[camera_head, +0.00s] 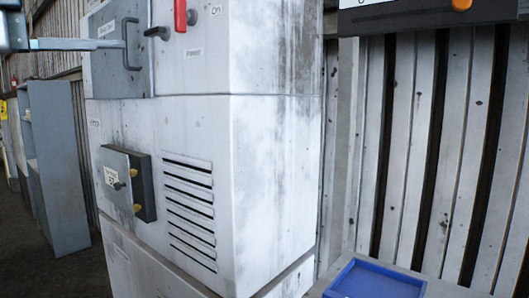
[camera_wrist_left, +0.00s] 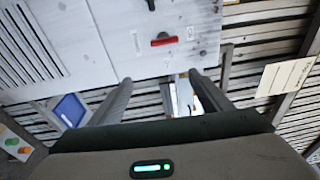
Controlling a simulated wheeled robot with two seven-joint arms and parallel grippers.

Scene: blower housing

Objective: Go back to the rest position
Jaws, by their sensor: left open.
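My left gripper (camera_wrist_left: 160,80) is open, with its two fingers spread and nothing between them in the left wrist view. In the head view, part of my left gripper (camera_head: 78,44) reaches in at the top left, in front of the cabinet's upper door. The tall white cabinet (camera_head: 275,150) is the blower housing, worn and stained. It has a grey door with a handle (camera_head: 130,45), a red lever (camera_head: 180,15) and a louvred vent. The red lever also shows in the wrist view (camera_wrist_left: 165,40), apart from the fingers. My right gripper is not in view.
A small dark box (camera_head: 128,182) with yellow parts juts from the cabinet's lower front. A blue tray (camera_head: 375,282) lies at the bottom right. A grey shelf unit (camera_head: 58,165) stands at the left. A dark panel (camera_head: 430,15) hangs at the upper right.

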